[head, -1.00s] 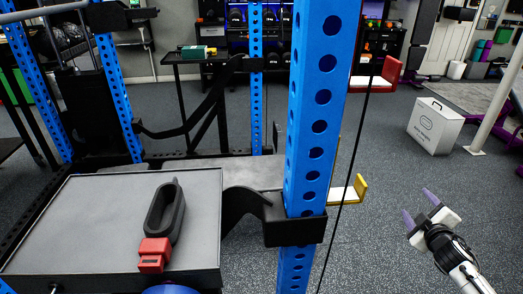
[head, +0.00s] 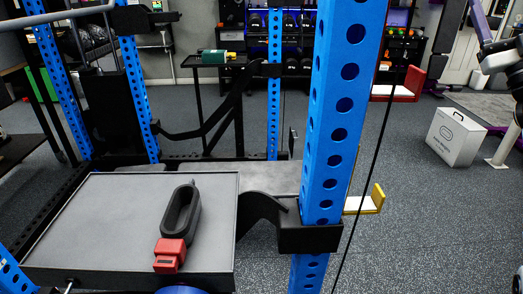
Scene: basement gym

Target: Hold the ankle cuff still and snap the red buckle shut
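The ankle cuff (head: 181,213) is a dark, elongated loop lying on the grey top of a black-edged platform (head: 110,225). Its red buckle (head: 170,255) is at the near end, close to the platform's front edge. Whether the buckle's parts are joined is too small to tell. My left gripper is out of view. Nothing touches the cuff.
A blue perforated rack post (head: 335,130) stands just right of the platform, with a black bracket (head: 308,237) and a thin cable beside it. A yellow-ended support (head: 366,203) sticks out behind. A white box (head: 456,136) stands on open floor at right.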

